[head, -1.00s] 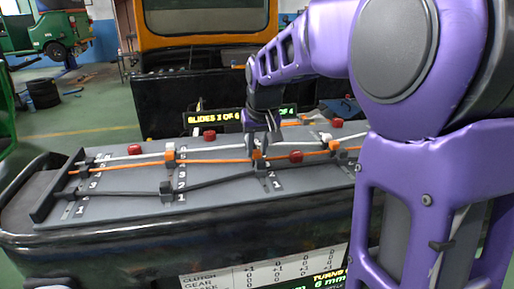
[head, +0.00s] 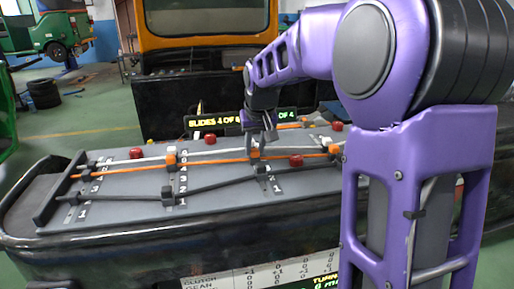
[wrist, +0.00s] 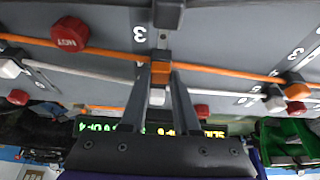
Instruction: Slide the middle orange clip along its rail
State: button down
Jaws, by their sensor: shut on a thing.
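The middle orange clip (wrist: 160,70) sits on the orange cable between my fingertips in the wrist view. In the head view the clip (head: 255,153) shows just below my gripper (head: 262,138), partly hidden by the fingers. My gripper (wrist: 160,82) is shut on this clip. A white clip (wrist: 157,96) lies behind it on the white cable, between the fingers. A dark clip (wrist: 168,12) is at the top edge of the wrist view. Other orange clips stand at the left (head: 171,158) and right (head: 335,149) along the same cable.
The grey board (head: 120,205) has numbered rows and white, orange and black cables. Red knobs stand on it, one marked HOT (wrist: 70,34) and another right of the middle clip (head: 296,160).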

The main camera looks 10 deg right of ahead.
jog(key=shift+w, duration=0.75)
jog(key=c, duration=0.6)
grip_release()
jog(key=shift+c, duration=0.2)
jog(key=p+v, duration=0.2)
jog(key=v, duration=1.5)
jog(key=shift+s+r+p, duration=0.15)
jog(key=shift+r+p, duration=0.05)
jog(key=shift+p, duration=0.15)
